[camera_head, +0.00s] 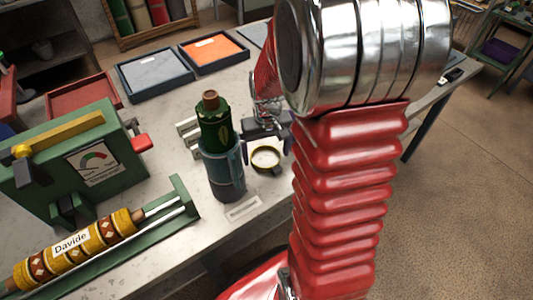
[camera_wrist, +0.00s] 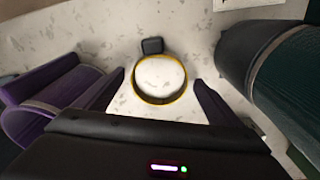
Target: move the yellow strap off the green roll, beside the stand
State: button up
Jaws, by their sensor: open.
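The yellow strap (camera_head: 281,160) is a closed ring with a dark buckle. It lies on the table just right of the stand (camera_head: 222,172), apart from it. The green roll (camera_head: 216,130) stands upright in the teal stand, with no strap on its visible part. My gripper (camera_head: 266,150) is over the strap, its fingers spread to either side of the ring. In the wrist view, my open gripper (camera_wrist: 160,100) has the strap (camera_wrist: 183,88) between its fingertips, neither finger visibly gripping it. The stand (camera_wrist: 285,75) fills the right side there.
A purple roll-like object with a pale band (camera_wrist: 55,100) is close at left in the wrist view. A green gauge box (camera_head: 75,165) and a patterned yellow roll (camera_head: 75,250) are left of the stand. Grey (camera_head: 155,72) and orange (camera_head: 213,53) trays lie behind. A white label (camera_head: 243,208) lies in front.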

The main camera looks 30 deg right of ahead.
notch_tip(320, 180, up, 12)
jog(key=shift+s+f, duration=0.25)
dwell(1.0)
